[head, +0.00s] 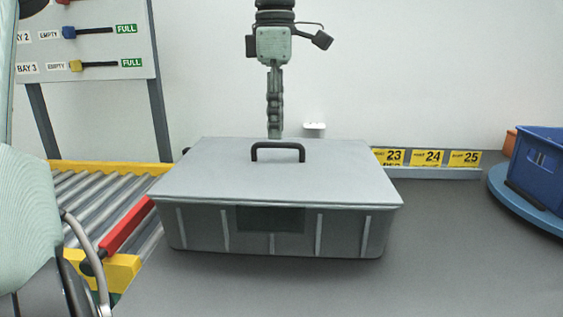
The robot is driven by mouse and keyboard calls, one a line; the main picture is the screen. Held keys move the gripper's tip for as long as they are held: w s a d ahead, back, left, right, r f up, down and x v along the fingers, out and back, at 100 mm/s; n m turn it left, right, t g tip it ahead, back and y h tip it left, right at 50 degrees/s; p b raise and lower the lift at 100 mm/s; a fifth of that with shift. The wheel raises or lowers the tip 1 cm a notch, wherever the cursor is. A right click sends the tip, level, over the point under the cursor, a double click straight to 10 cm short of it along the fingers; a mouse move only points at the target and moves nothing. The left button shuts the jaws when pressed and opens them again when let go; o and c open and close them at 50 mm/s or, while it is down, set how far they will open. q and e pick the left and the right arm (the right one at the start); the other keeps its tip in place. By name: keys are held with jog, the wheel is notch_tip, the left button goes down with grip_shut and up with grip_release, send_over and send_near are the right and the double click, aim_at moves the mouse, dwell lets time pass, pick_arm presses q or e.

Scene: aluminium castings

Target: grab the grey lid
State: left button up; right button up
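The grey lid (210,170) lies flat on a grey box (340,232) in the middle of the head view. A black bar handle (278,146) stands up from the lid's top. My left gripper (274,134) points straight down from the top of the view, in line with the handle. Its fingertips end near the lid's back edge in the picture; I cannot tell how far above or behind the handle they are. Its fingers show edge-on, so their opening is hidden. Nothing shows held in it. My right gripper is not in view.
A roller conveyor (88,195) with yellow rails and a red bar (128,226) is left of the box. A blue bin (540,165) stands on a round blue stand at the right. The grey worktop (450,260) is clear right of the box. A labelled board (100,50) stands back left.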

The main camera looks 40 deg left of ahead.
aim_at(278, 145)
pick_arm(q)
jog(key=f, duration=0.4)
jog(key=shift+s+d, duration=0.1)
jog(key=shift+d, duration=0.15)
jog(key=shift+f, duration=0.45)
jog(key=shift+c, duration=0.9)
jog(key=c, duration=0.5)
grip_shut()
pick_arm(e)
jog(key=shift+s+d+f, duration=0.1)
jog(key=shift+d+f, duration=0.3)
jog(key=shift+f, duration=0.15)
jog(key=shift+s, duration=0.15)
